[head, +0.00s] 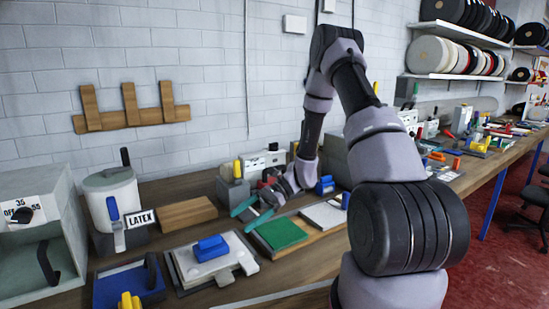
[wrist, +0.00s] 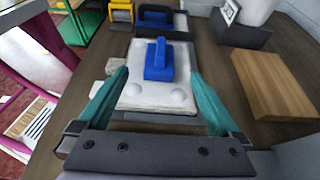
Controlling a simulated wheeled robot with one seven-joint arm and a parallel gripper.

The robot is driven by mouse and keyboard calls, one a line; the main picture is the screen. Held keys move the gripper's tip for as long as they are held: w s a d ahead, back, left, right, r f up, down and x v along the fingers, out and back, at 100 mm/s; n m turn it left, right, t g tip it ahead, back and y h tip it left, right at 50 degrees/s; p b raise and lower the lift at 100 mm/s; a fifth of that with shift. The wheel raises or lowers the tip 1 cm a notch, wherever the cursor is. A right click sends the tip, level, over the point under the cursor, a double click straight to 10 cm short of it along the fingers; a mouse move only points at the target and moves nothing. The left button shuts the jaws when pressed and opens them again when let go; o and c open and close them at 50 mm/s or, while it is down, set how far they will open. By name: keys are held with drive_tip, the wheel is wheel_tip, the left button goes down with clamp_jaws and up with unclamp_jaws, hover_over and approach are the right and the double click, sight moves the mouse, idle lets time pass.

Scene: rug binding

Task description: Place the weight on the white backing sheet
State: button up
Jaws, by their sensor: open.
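A blue block with a raised grip (head: 210,247) sits on a white plate (head: 190,265) with rounded bumps, on a dark base at the front of the bench. I cannot tell for certain whether the block alone is the weight. The block also shows in the wrist view (wrist: 159,62), between my teal fingers in the picture. My gripper (head: 246,215) is open and empty, above the bench, behind and right of the block in the head view. A flat white sheet (head: 324,216) lies on a board farther right; I cannot tell which white piece is the backing sheet.
A green mat (head: 280,233) lies between the plate and the white sheet. A wooden board (head: 186,212) lies behind the plate. A latex pot (head: 113,200), a blue tray (head: 110,288) and a yellow piece (head: 130,301) stand left. Grey machines (head: 262,162) stand against the wall.

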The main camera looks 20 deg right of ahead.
drive_tip(key=s+d+r+n+t+h, duration=0.3)
drive_tip(key=s+d+r, duration=0.1)
drive_tip(key=r, duration=0.7)
drive_tip(key=s+d+r+n+t+h, duration=0.4)
drive_tip(key=s+r, duration=0.2)
drive_tip(key=r, duration=0.5)
drive_tip(key=s+d+r+n+t+h, duration=0.3)
drive_tip(key=s+d+r, duration=0.1)
drive_tip(key=r, duration=0.7)
drive_tip(key=shift+s+r+n+t+h, duration=0.3)
drive_tip(key=shift+s+r+t+h, duration=0.1)
drive_tip(key=shift+s, duration=0.25)
